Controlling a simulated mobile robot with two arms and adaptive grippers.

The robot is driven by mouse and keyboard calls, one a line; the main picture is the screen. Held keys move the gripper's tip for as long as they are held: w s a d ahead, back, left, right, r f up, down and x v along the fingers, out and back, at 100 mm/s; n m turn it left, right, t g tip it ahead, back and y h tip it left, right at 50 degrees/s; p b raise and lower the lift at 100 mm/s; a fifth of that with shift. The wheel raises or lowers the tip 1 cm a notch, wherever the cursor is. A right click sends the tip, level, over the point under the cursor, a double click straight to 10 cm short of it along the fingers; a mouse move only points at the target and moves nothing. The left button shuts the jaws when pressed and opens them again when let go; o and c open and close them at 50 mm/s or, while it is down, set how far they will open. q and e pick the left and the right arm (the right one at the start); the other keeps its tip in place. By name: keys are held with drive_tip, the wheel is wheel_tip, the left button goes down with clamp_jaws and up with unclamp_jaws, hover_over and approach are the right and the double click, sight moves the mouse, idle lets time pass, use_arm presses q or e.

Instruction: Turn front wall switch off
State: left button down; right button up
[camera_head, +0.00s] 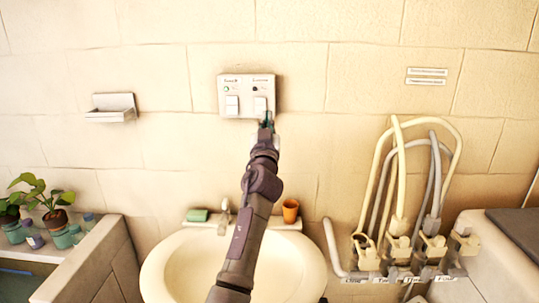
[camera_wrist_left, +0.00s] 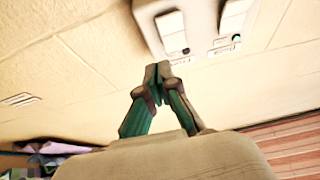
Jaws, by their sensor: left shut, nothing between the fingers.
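The wall switch panel (camera_head: 248,86) is a pale plate on the tiled wall above the basin. It has a left rocker (camera_head: 232,105) with a small green mark above it, and a right rocker (camera_head: 260,105) with a dark mark above it. My left gripper (camera_head: 267,121) is shut and empty at the panel's lower edge, just below the right rocker. In the left wrist view, the shut fingertips (camera_wrist_left: 158,68) are close to the panel (camera_wrist_left: 204,22). I cannot tell whether they touch it. My right gripper is not in view.
The washbasin (camera_head: 175,262) is below my left arm, with a green soap bar (camera_head: 197,215), a tap (camera_head: 224,217) and an orange cup (camera_head: 290,211) at its back. A soap shelf (camera_head: 111,110) is left. Hoses (camera_head: 398,165) hang right. Potted plants (camera_head: 54,212) stand left.

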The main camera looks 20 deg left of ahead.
use_arm(q)
drive_tip(key=s+d+f+b, duration=0.1)
drive_tip(key=s+f+b, duration=0.1)
drive_tip(key=s+f, duration=0.4)
drive_tip(key=shift+f+b, duration=0.35)
drive_tip(key=shift+f, duration=0.15)
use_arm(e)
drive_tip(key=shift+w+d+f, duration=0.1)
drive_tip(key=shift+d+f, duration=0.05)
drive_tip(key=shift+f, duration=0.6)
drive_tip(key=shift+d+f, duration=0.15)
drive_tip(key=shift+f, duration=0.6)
